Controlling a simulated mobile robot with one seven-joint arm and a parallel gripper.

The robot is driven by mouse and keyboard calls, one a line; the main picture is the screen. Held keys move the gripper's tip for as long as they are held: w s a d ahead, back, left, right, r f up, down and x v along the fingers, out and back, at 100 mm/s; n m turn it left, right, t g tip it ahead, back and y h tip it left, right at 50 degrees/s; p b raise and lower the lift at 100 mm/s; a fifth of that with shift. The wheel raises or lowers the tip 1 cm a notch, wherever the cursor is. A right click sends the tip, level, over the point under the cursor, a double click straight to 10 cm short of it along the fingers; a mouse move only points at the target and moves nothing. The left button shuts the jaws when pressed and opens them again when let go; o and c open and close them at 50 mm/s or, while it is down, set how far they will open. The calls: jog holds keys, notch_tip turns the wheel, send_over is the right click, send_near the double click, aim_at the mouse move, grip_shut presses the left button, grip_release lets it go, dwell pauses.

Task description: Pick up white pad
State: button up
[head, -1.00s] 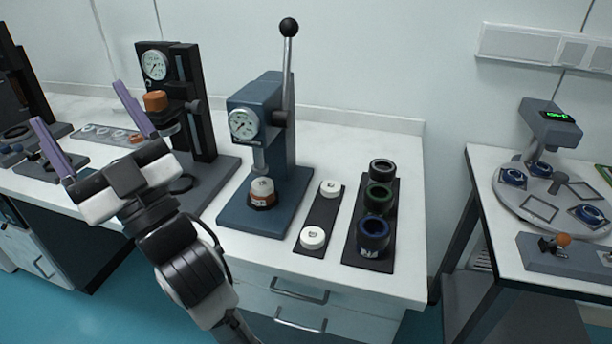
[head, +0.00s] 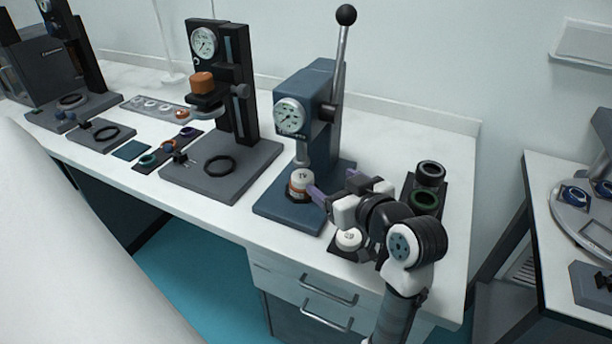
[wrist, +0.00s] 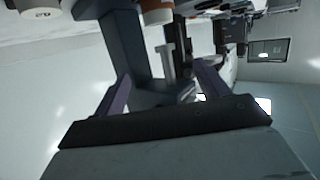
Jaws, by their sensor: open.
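A white pad (head: 348,240) with a dark mark on top lies on the black strip in front of the blue press. Another white pad (head: 300,180) sits on a brown-orange piece under the press ram. My gripper (head: 328,190) is open, its purple fingers close to the press base, right of the pressed pad and above and behind the pad on the strip. In the wrist view, my gripper (wrist: 165,75) shows empty between its fingers. A white pad (wrist: 40,12) shows there at the top left edge. My arm hides the rest of the strip.
The blue press (head: 310,110) with its tall lever stands close to my gripper. A black rack (head: 428,183) with dark rings is to the right. A black press (head: 222,90) stands to the left. The front table edge is near.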

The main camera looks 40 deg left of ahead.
notch_tip(320, 180, down, 2)
jog(key=d+g, duration=0.1)
jog(key=p, duration=0.2)
send_near(302, 175)
jog(key=a, duration=0.1)
jog(key=w+a, duration=0.1)
jog(key=shift+a+f+h, duration=0.3)
jog(key=shift+a+f, duration=0.05)
jog(key=shift+f, duration=0.05)
jog(key=p+x, duration=0.1)
jog(key=x, duration=0.3)
jog(key=shift+s+a+r, duration=0.1)
jog(key=shift+a, duration=0.1)
jog(key=shift+a+f, duration=0.3)
jog(key=shift+a, duration=0.05)
jog(key=c, duration=1.1)
jog(key=shift+c, duration=0.3)
jog(key=shift+r, duration=0.1)
